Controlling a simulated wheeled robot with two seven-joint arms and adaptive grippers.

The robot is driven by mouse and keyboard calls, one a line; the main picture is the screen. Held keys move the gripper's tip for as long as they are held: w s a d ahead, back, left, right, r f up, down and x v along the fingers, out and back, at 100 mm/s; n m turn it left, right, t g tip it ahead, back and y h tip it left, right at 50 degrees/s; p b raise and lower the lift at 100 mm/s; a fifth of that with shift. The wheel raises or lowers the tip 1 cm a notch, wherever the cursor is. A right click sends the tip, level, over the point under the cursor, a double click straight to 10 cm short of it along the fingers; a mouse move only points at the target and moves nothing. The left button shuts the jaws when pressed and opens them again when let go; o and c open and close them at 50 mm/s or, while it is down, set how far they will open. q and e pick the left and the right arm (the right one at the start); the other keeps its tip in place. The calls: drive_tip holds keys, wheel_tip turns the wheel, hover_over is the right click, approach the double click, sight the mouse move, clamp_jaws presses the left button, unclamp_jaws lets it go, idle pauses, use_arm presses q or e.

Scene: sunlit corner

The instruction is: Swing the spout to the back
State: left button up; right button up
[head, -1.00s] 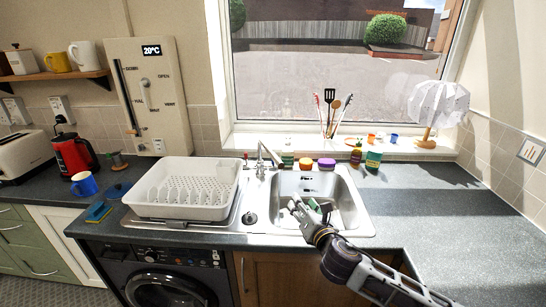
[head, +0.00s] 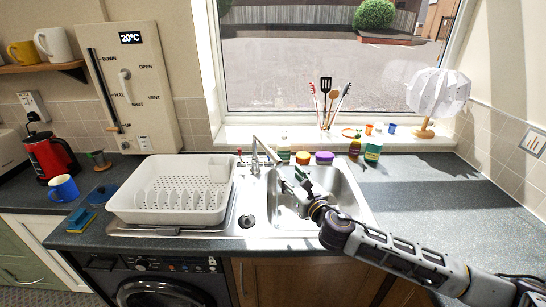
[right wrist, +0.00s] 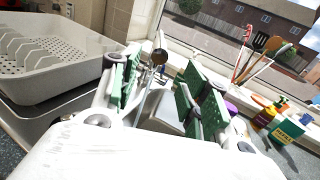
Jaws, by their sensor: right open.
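The chrome tap stands behind the sink, and its spout (head: 266,150) slants forward and right toward the basin in the head view. My right gripper (head: 291,179) is over the sink basin, just in front of and right of the spout tip. It is open and empty, and I see a gap between it and the spout. In the right wrist view, the open green-padded fingers of the right gripper (right wrist: 162,82) frame the tap (right wrist: 157,62), which is beyond them and partly hidden. My left gripper is not in view.
A white dish rack (head: 172,190) stands on the drainer left of the sink (head: 345,195). Bottles (head: 372,154) and tubs (head: 324,157) line the back edge. A utensil pot with spatulas (head: 326,105) is on the sill. The right worktop (head: 430,195) is clear.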

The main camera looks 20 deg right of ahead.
sight(273, 157)
drive_tip(key=shift+w+a, duration=0.2)
drive_tip(key=shift+w, duration=1.15)
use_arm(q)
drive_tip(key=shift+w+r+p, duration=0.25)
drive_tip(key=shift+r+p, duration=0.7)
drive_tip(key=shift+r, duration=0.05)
use_arm(e)
drive_tip(key=shift+w+a, duration=0.25)
drive_tip(key=shift+w, duration=1.6)
drive_tip(key=shift+w+a, duration=0.25)
drive_tip(key=shift+w, duration=1.55)
drive_tip(key=shift+w+a, duration=0.25)
drive_tip(key=shift+w, duration=1.6)
clamp_jaws()
